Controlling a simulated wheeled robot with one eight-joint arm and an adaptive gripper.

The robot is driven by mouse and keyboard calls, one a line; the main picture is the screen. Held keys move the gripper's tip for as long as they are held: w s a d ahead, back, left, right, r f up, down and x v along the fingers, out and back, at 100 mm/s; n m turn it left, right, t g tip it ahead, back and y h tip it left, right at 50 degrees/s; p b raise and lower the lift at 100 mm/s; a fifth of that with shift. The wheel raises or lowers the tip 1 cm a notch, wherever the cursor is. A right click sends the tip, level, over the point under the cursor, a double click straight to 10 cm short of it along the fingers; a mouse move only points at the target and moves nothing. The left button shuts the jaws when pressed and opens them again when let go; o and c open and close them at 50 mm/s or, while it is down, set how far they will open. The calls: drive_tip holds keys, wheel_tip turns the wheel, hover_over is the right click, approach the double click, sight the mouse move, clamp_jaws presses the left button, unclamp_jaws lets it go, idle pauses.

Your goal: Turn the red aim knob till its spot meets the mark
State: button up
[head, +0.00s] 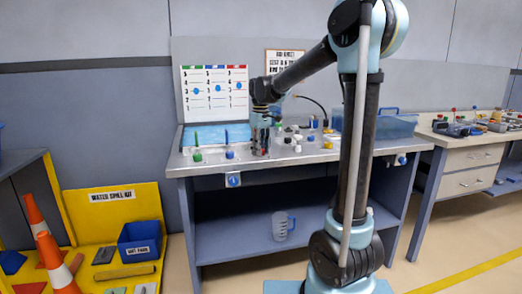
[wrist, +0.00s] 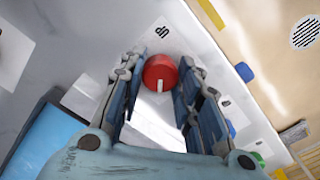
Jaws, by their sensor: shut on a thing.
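The red aim knob (wrist: 160,73) is a round cap with a short white line on its near side, seen in the wrist view. It sits between the two fingers of my gripper (wrist: 157,88), which is shut on it. In the head view, my gripper (head: 262,150) reaches down to the bench top, and only a little red shows at its fingertips. A wall board (head: 213,105) behind has green, blue and red columns, each with a blue dot. I cannot tell which spot or mark belongs to the knob.
A green knob (head: 197,156) and a blue knob (head: 230,154) with upright rods stand left of my gripper on the bench (head: 210,168). Several small fittings crowd its right side. A blue bin (head: 395,126) stands at the right end. A clear jug (head: 281,226) is on the lower shelf.

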drive_tip(key=shift+d, duration=0.15)
drive_tip(key=o, duration=1.1)
drive_tip(key=shift+c, duration=0.2)
wheel_tip(320, 180, up, 12)
drive_tip(key=shift+w, duration=0.1)
